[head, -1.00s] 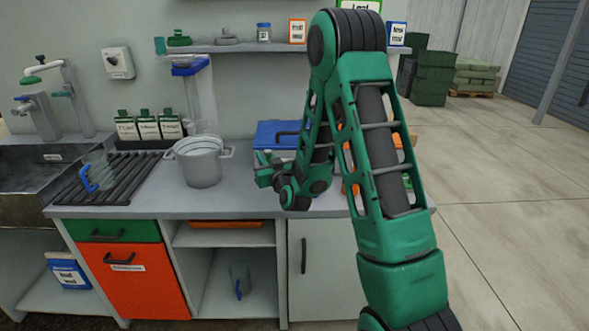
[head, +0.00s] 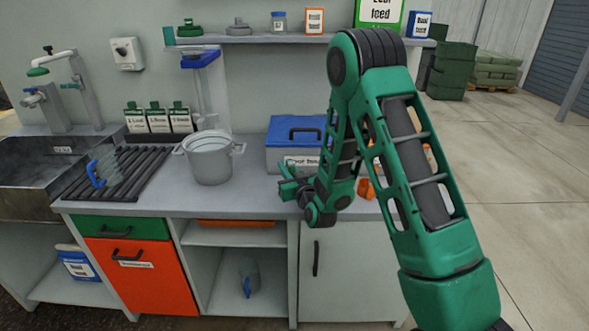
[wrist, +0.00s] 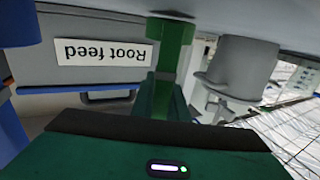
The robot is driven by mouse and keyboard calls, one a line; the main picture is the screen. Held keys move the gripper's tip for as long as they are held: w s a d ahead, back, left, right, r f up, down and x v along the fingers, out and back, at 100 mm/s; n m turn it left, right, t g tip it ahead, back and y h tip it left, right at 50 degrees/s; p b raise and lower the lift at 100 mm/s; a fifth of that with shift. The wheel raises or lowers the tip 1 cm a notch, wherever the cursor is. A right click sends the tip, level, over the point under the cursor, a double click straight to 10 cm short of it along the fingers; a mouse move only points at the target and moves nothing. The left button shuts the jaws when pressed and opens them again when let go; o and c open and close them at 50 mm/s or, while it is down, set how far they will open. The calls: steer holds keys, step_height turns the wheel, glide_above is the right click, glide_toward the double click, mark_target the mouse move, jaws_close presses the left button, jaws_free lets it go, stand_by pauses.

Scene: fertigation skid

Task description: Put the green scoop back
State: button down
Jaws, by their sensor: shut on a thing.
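My gripper (head: 290,188) is low over the counter, in front of the blue-lidded box (head: 284,160) labelled "Root feed" and right of the grey bucket (head: 209,165). In the wrist view a bright green piece (wrist: 172,45) stands out from the dark green gripper body. I take it as the green scoop, held in the shut jaws; its full shape is hidden. The wrist view is upside down and shows the box (wrist: 25,72) at left and the bucket (wrist: 243,65) at right.
A shelf (head: 240,41) above holds jars and packets. Orange items lie behind my arm. Counter is clear before the bucket.

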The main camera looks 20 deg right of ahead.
steer(key=shift+d+f, duration=0.2)
steer(key=shift+f, duration=0.1)
steer(key=c, duration=1.7)
jaws_free()
steer(key=shift+c, duration=0.2)
